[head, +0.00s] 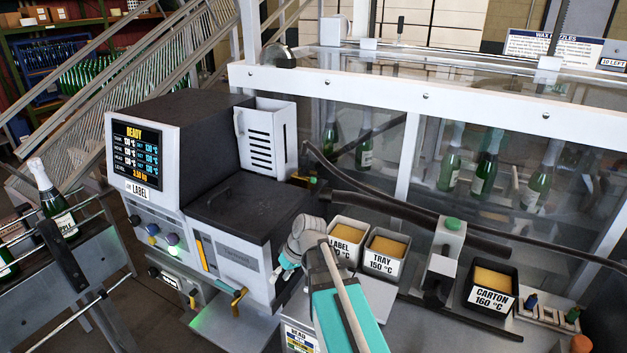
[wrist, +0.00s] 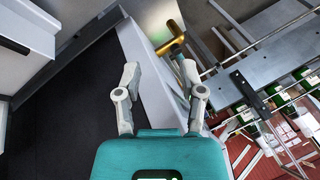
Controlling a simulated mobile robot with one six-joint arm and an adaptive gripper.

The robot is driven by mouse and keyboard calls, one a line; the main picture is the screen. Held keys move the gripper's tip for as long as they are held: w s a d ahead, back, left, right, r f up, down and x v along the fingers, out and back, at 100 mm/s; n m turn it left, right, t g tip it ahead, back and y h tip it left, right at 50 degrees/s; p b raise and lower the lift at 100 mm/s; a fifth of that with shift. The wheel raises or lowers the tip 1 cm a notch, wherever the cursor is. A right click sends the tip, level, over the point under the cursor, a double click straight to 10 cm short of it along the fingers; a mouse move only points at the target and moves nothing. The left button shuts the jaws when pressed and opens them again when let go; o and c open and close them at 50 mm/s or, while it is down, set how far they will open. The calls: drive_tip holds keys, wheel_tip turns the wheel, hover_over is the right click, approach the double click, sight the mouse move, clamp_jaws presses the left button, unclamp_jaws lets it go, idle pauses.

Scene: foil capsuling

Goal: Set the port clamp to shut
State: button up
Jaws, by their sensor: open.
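A brass-coloured handle (head: 238,299) sticks out low on the front of the dark-topped melter unit (head: 235,215). It may be the port clamp; no label on it is readable. In the wrist view a brass T-shaped handle (wrist: 172,44) shows beyond the fingertips, beside a pale grey panel edge. My gripper (wrist: 160,85) is open and empty, its two grey fingers apart and not touching the handle. In the head view my gripper (head: 285,265) is at the unit's right front, partly hidden by its own wrist. Whether the clamp is open or shut cannot be told.
Tubs marked label (head: 346,232), tray (head: 383,270) and carton (head: 489,300) stand right of the unit, near dark hoses (head: 420,215). A clear-walled enclosure with bottles is behind. A rail rack with bottles (head: 55,215) stands at left. The READY screen (head: 138,153) is lit.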

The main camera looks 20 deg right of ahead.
drive_tip(key=w+d+r+n+t+y, duration=0.2)
drive_tip(key=w+d+y, duration=0.1)
drive_tip(key=w+d, duration=0.25)
drive_tip(key=n+t+y+b, duration=0.3)
drive_tip(key=t, duration=0.7)
approach(314, 177)
drive_tip(key=v, duration=0.4)
drive_tip(key=shift+w+f, duration=0.2)
drive_tip(key=shift+f, duration=0.1)
drive_tip(key=shift+w+a, duration=0.15)
drive_tip(key=x, duration=1.3)
drive_tip(key=shift+w+a+r, duration=0.15)
drive_tip(key=shift+w+r, duration=0.05)
drive_tip(key=shift+r, duration=0.1)
clamp_jaws()
